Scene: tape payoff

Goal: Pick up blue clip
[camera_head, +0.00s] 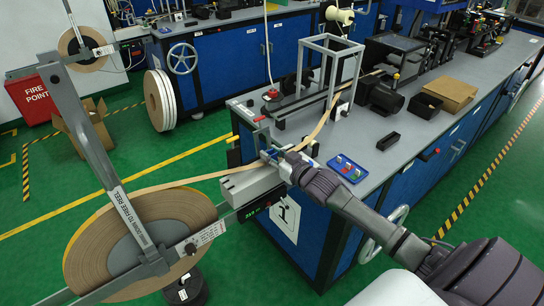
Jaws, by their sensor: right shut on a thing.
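My right arm comes in from the lower right, and its gripper (280,159) is at the near left corner of the blue workbench, above the grey metal block. It is shut on a small blue thing, which looks like the blue clip (268,156). The fingers and the tape guide partly hide the clip, so its full shape does not show. The tan tape (205,177) runs from the big reel (90,255) to the block, passing right by the gripper. My left gripper is not in view.
A blue tray (346,178) with small coloured pieces lies right of the gripper. A grey frame (328,70) stands behind it.

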